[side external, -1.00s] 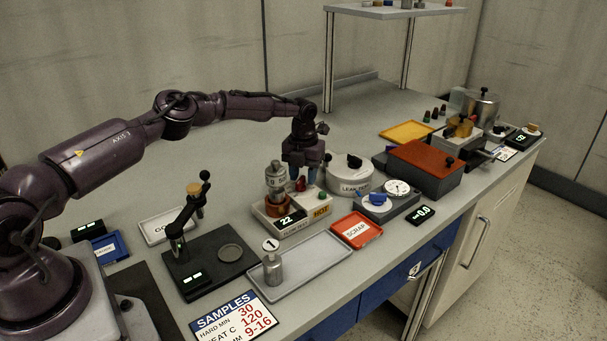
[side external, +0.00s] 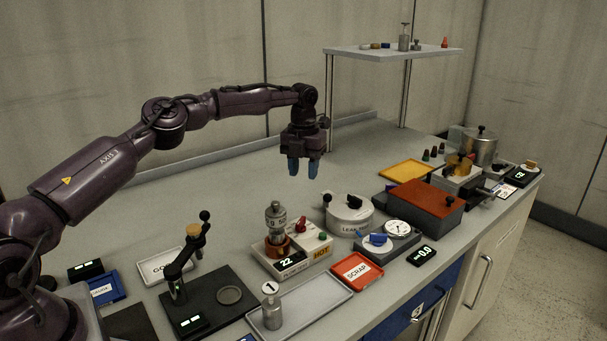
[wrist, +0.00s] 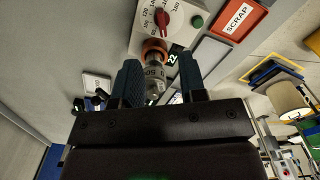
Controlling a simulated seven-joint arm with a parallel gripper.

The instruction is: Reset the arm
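My gripper (side external: 303,168) hangs pointing down above the bench, with its two blue fingers apart and nothing between them in the side view. It is behind and above the hot unit (side external: 290,262), which has a red knob and a display reading 22. A metal cylinder (side external: 276,222) stands upright in the copper-coloured ring of that unit. In the wrist view my open fingers (wrist: 160,84) frame the metal cylinder (wrist: 154,72), which lies beyond them, apart from the gripper.
A leak test unit (side external: 349,214), a red scrap tray (side external: 357,271) and a brown-red box (side external: 425,207) stand to the right. A raised shelf (side external: 395,52) stands behind.

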